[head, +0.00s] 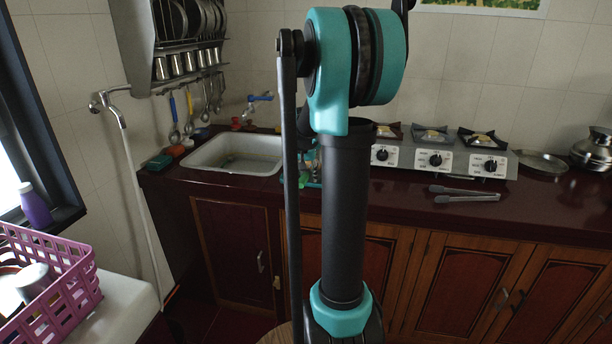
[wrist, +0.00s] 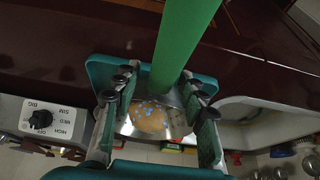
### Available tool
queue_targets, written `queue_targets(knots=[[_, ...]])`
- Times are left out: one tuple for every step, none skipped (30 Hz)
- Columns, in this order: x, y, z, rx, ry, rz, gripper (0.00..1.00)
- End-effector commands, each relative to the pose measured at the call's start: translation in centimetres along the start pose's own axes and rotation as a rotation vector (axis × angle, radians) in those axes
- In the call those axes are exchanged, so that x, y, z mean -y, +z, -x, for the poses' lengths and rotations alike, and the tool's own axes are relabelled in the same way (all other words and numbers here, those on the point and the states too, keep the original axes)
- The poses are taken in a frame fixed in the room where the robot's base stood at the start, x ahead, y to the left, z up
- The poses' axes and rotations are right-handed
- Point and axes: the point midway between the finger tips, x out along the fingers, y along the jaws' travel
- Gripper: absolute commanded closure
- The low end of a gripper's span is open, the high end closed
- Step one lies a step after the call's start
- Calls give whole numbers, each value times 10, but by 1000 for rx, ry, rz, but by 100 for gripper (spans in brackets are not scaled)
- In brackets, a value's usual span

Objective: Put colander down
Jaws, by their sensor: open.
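My gripper (wrist: 155,122) is open in the wrist view, its two dark fingers spread on either side of a shiny metal surface (wrist: 150,120) with an orange patch and blue specks. I cannot tell if this is the colander or if the fingers touch it. A teal tray (wrist: 105,66) lies beneath and around it, and a tall green cylinder (wrist: 188,38) rises close by. In the head view my arm hides the gripper and most of this spot; only a bit of green (head: 303,180) shows beside it. No colander is clearly identifiable.
The sink (head: 235,153) is left of my arm and the stove (head: 440,158) right of it. Tongs (head: 465,194) lie on the dark counter, with a steel plate (head: 543,162) and pot (head: 592,150) farther right. A pink basket (head: 50,275) stands front left.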

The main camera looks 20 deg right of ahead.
Motion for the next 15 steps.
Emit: queue_targets(knots=[[0,0,0,0,0,0,58],[0,0,0,0,0,0,58],[0,0,1,0,0,0,58],[0,0,2,0,0,0,58],[0,0,4,0,0,0,58],[0,0,8,0,0,0,58],[0,0,11,0,0,0,58],[0,0,15,0,0,1,58],[0,0,21,0,0,1,58],[0,0,27,0,0,1,58],[0,0,33,0,0,1,58],[0,0,41,0,0,1,58],[0,0,48,0,0,1,58],[0,0,54,0,0,1,58],[0,0,62,0,0,1,58]])
